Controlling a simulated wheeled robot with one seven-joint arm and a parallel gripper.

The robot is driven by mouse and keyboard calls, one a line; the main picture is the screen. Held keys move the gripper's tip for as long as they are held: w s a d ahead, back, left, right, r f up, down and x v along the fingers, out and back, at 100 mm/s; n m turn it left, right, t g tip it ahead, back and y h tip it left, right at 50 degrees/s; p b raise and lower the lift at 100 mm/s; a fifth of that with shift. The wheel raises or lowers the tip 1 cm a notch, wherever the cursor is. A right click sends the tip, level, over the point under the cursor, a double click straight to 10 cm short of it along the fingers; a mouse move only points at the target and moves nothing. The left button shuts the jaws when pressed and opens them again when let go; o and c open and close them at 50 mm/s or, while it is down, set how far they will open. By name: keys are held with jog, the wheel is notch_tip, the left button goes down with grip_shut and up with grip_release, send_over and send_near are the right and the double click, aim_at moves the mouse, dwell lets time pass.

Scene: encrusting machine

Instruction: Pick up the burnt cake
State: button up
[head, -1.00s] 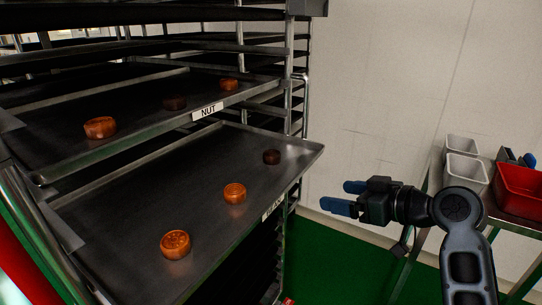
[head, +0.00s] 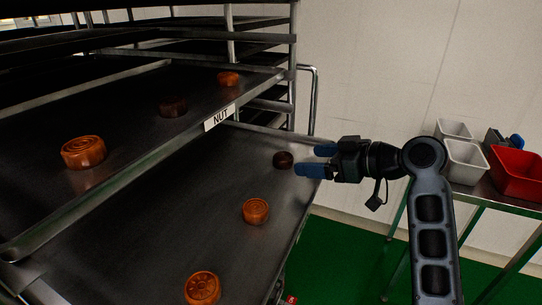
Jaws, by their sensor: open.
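A dark, burnt-looking cake (head: 283,160) lies on the lower tray (head: 165,215) near its far right edge. Another dark cake (head: 173,107) lies on the upper tray (head: 120,150), which bears a NUT label (head: 219,117). My gripper (head: 314,160) is open, its blue fingers pointing left. The fingertips are just right of the lower dark cake in the picture, and no cake is between them. Whether they are level with the cake is hard to tell.
Orange-brown cakes share the lower tray, one in the middle (head: 256,211) and one nearer (head: 202,288). The upper tray overhangs the lower on the left. The rack's metal uprights (head: 292,80) stand behind. A side table at right holds white bins (head: 465,162) and a red bin (head: 517,172).

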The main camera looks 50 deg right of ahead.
aim_at(286, 157)
jog(key=shift+x, duration=1.2)
jog(key=x, duration=0.2)
jog(key=p+x, duration=0.2)
jog(key=x, duration=0.1)
jog(key=shift+w+d, duration=0.35)
jog(key=shift+c, duration=0.2)
jog(key=c, duration=1.1)
